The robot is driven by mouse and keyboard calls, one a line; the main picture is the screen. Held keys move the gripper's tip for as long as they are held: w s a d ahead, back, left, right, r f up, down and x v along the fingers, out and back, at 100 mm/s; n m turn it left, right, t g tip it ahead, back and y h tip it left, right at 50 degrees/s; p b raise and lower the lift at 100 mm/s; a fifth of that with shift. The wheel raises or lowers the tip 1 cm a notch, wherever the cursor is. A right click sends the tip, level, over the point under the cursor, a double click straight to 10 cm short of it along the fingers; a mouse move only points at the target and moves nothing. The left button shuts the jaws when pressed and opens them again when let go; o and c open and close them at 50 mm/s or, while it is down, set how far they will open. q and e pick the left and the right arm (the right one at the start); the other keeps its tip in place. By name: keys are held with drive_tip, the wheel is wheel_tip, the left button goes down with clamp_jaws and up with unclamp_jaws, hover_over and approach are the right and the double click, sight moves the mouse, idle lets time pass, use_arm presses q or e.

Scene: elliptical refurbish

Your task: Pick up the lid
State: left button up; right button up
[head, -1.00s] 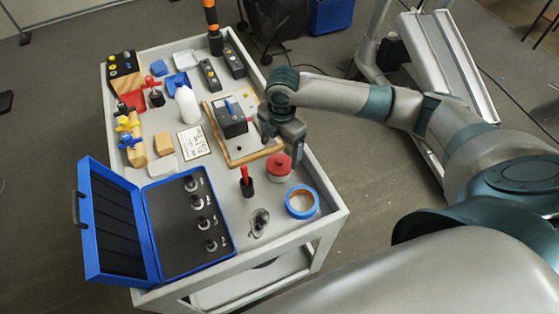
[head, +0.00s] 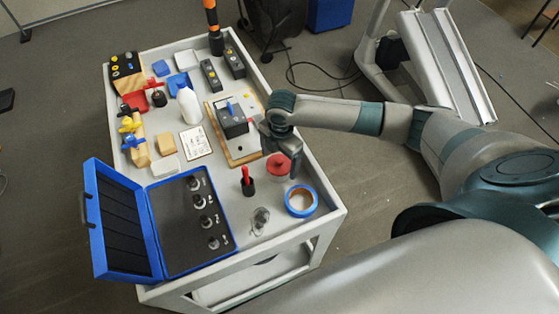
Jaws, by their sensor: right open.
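A round red lid (head: 278,166) sits near the right edge of the cart top, on what looks like a small jar mostly hidden under it. My right gripper (head: 281,160) is open right at the lid, with one finger at its upper left and the other at its right side. I cannot tell whether the fingers touch it. My left gripper is out of view.
A blue tape roll (head: 301,201), a red-handled tool (head: 247,181) and a small clear object (head: 260,220) stand close below. A wooden board with a dark box (head: 233,121) lies to the upper left. An open blue case (head: 163,277) fills the front left.

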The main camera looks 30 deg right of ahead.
sight(282, 161)
drive_tip(key=shift+f, duration=0.1)
idle(0.3)
drive_tip(key=c, duration=1.1)
drive_tip(key=shift+c, duration=0.2)
drive_tip(key=shift+w+r+b, duration=0.1)
drive_tip(key=shift+r+b, duration=0.3)
drive_tip(key=shift+r, duration=0.15)
drive_tip(key=r, duration=0.1)
drive_tip(key=r+b, duration=0.1)
drive_tip(key=r, duration=0.1)
drive_tip(key=shift+s+d+r+b, duration=0.1)
drive_tip(key=shift+s+d+b, duration=0.2)
drive_tip(key=shift+d+b, duration=0.1)
drive_tip(key=s+d+r+b, duration=0.3)
drive_tip(key=s+d+r, duration=0.3)
drive_tip(key=s+d, duration=0.1)
drive_tip(key=shift+d+r, duration=0.4)
drive_tip(key=shift+d, duration=0.15)
